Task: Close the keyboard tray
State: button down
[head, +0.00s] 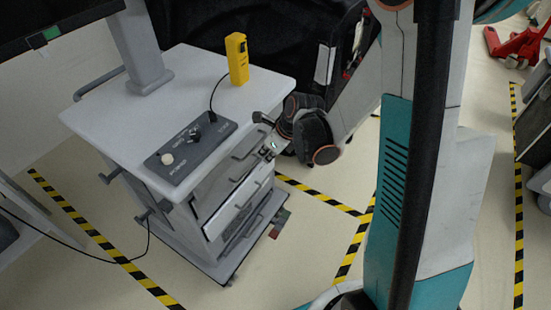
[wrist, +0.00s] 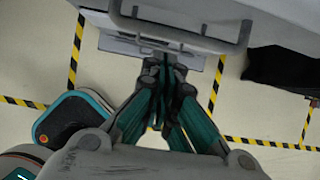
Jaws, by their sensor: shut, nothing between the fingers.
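The grey cart (head: 120,112) stands left of centre in the head view. Its front, below the worktop, has stacked fronts with bar handles; the upper handle (head: 250,142) is close to my gripper (head: 270,148). I cannot tell for sure which of these fronts is the keyboard tray or how far it is out. In the wrist view my gripper (wrist: 165,65) is shut and empty, its fingertips just below a long bar handle (wrist: 180,38) on a pale front (wrist: 215,18). I cannot tell whether they touch it.
A yellow handheld device (head: 237,58) and a grey control box (head: 190,152) with a cable sit on the worktop. A monitor post (head: 140,45) rises at its back left. A black-covered object (head: 210,25) stands behind. Striped tape (head: 320,195) marks open floor right of the cart.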

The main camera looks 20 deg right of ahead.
jog(key=shift+w+a+r, duration=0.1)
jog(key=shift+w+a, duration=0.1)
jog(key=shift+w, duration=0.1)
jog(key=shift+w, duration=0.1)
jog(key=shift+w+a, duration=0.65)
jog(key=shift+w, duration=0.25)
jog(key=shift+w+a, duration=0.65)
jog(key=shift+w, duration=0.25)
